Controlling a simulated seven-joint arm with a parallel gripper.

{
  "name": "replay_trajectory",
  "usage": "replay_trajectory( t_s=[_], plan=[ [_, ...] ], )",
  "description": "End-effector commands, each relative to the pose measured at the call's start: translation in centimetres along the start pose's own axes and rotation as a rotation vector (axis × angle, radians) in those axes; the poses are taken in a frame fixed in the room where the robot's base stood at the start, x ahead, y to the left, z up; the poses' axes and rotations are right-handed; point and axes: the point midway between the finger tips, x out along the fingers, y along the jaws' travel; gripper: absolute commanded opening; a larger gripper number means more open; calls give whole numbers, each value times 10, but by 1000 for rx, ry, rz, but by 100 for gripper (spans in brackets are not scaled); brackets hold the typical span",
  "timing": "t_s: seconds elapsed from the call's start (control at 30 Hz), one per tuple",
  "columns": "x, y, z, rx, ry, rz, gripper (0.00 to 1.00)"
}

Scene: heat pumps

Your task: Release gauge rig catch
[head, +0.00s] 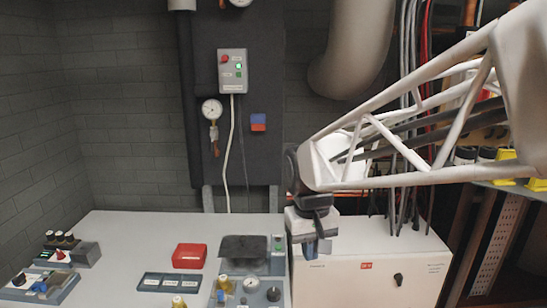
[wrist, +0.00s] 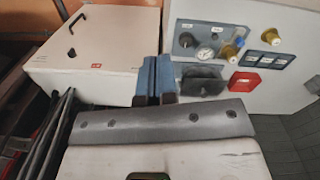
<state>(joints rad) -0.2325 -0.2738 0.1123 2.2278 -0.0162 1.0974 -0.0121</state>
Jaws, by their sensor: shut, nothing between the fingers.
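The gauge rig (head: 262,296) is a blue-grey panel on the grey bench, at the bottom of the head view. It carries a small round dial (head: 251,284), brass-coloured knobs and a dark flat plate (head: 243,248) at its back. In the wrist view the gauge rig (wrist: 183,27) is at the upper right, with a dark plate (wrist: 196,80) at its near edge. I cannot tell which part is the catch. My gripper (head: 320,252) is shut and empty, pointing down over the white cabinet, right of the rig. Its blue fingers (wrist: 154,95) are together in the wrist view.
The white cabinet (head: 365,280) with a black handle stands right of the bench. A red box (head: 189,256) and a dark labelled tray (head: 168,282) lie left of the rig. Control boxes (head: 45,287) are at far left. A wall box (head: 232,71) and gauge (head: 211,110) hang behind.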

Motion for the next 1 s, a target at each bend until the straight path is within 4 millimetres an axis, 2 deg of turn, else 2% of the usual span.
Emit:
replay_trajectory(
  t_s=[0.03,0.3,0.7,0.9,1.0],
  plan=[
    [-2,7,11,17,16,0,0],
    [-1,33,66,97,87,1,0],
    [12,58,145,212,193,11,0],
    [21,63,173,254,232,17,0],
    [23,65,181,266,244,19,0]
  ],
)
